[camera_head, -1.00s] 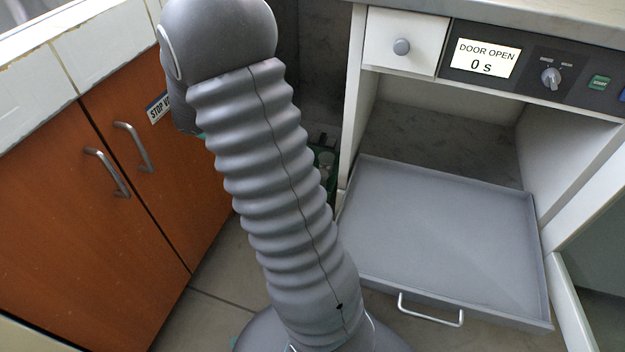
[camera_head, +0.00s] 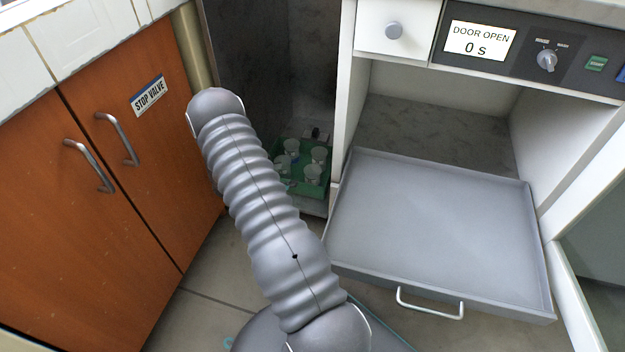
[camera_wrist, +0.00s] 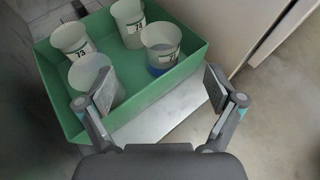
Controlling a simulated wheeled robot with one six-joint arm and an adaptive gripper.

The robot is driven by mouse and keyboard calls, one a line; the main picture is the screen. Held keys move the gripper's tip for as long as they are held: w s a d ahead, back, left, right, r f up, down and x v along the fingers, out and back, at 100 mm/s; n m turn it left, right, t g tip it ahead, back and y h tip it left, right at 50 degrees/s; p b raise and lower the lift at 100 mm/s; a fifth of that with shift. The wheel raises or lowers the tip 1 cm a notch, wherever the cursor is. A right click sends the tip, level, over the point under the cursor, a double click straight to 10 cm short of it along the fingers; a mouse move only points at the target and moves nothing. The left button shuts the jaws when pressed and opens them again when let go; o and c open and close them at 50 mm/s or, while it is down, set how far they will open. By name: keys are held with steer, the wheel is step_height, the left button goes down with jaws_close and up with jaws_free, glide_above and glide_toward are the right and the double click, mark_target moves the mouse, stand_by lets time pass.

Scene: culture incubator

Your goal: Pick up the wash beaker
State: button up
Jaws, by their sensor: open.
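Several white translucent beakers stand in a green tray (camera_wrist: 193,68), which also shows in the head view (camera_head: 306,189). In the wrist view one is at the back (camera_wrist: 128,22), one at the left (camera_wrist: 72,38), one at the front left (camera_wrist: 92,75), and one at the right (camera_wrist: 161,40) with blue at its base. Some carry dark printed labels, too small to read surely; I cannot tell which is the wash beaker. My gripper (camera_wrist: 160,92) is open and empty, its fingers at the tray's near side. The left finger overlaps the front left beaker in view; contact is unclear.
In the head view the tray sits low in a dark recess between the orange cupboard (camera_head: 130,170) and the white incubator unit. The incubator's grey drawer (camera_head: 430,225) is pulled out and empty. Its display (camera_head: 480,40) reads "DOOR OPEN 0 s". Pale wall stands right of the tray.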

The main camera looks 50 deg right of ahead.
mark_target(306, 173)
steer(key=x, duration=0.7)
steer(key=shift+f+b, duration=0.15)
steer(key=shift+b, duration=0.2)
steer(key=shift+f+b+x, duration=0.2)
steer(key=shift+x, duration=1.15)
steer(key=shift+f+b+x, duration=0.2)
steer(key=shift+f+x, duration=0.05)
steer(key=shift+x, duration=1.1)
steer(key=shift+a, duration=0.2)
steer(key=c, duration=1.3)
